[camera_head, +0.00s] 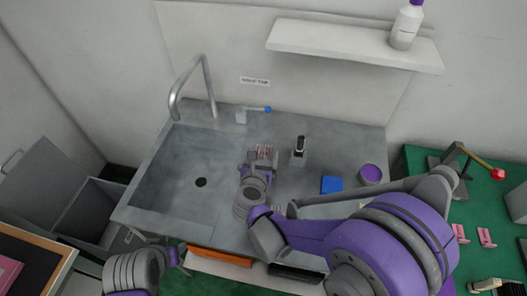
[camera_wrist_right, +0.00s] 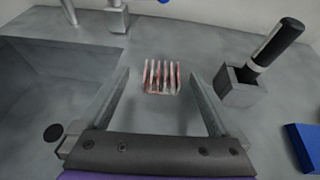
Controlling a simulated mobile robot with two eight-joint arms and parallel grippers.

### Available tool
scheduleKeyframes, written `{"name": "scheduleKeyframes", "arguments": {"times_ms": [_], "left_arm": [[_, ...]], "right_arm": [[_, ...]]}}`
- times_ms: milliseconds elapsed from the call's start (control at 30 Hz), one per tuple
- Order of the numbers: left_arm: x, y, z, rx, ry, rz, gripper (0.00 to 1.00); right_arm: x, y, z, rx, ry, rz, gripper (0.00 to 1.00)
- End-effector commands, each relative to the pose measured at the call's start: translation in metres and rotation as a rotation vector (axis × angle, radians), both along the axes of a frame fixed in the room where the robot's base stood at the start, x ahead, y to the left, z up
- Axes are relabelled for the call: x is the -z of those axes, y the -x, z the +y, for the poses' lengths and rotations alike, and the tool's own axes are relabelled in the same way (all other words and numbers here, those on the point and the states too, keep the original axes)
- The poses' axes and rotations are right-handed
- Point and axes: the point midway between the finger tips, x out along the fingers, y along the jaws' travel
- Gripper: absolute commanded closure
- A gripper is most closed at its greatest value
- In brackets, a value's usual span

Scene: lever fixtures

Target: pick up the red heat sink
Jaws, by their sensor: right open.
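The red heat sink (camera_wrist_right: 161,77) is a small block with upright reddish and pale fins, standing on the grey steel counter. In the head view it shows as a striped patch (camera_head: 266,151) partly covered by my right gripper (camera_head: 262,157). In the right wrist view my right gripper (camera_wrist_right: 160,85) is open, with one finger on each side of the heat sink's line. The heat sink lies near the fingertips, with visible gaps to both fingers. My left arm's wrist (camera_head: 138,270) is at the bottom left of the head view; its finger state is unclear.
Right of the heat sink stands a grey holder with a black-handled tool (camera_wrist_right: 240,85). A blue block (camera_head: 331,185) and a purple round container (camera_head: 371,174) lie farther right. The sink basin (camera_head: 195,165) with its faucet (camera_head: 190,85) is on the left. A small valve (camera_head: 252,114) is behind.

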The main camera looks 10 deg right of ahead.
Motion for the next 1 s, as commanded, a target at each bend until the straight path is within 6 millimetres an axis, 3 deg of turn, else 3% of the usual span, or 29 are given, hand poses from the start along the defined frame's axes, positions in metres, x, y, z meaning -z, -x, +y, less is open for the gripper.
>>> {"name": "scheduleKeyframes", "arguments": {"times_ms": [333, 667, 1000], "left_arm": [[-0.007, -0.002, 0.000, 0.000, 0.000, -0.004, 0.50], [-0.007, -0.002, 0.000, 0.000, 0.000, -0.004, 0.50], [-0.007, -0.002, 0.000, 0.000, 0.000, -0.004, 0.50]], "right_arm": [[0.019, -0.038, -0.016, 0.001, 0.002, -0.001, 0.03], [0.022, -0.043, -0.017, -0.001, 0.002, 0.000, 0.03], [0.022, -0.043, -0.017, -0.001, 0.002, 0.000, 0.64]]}}
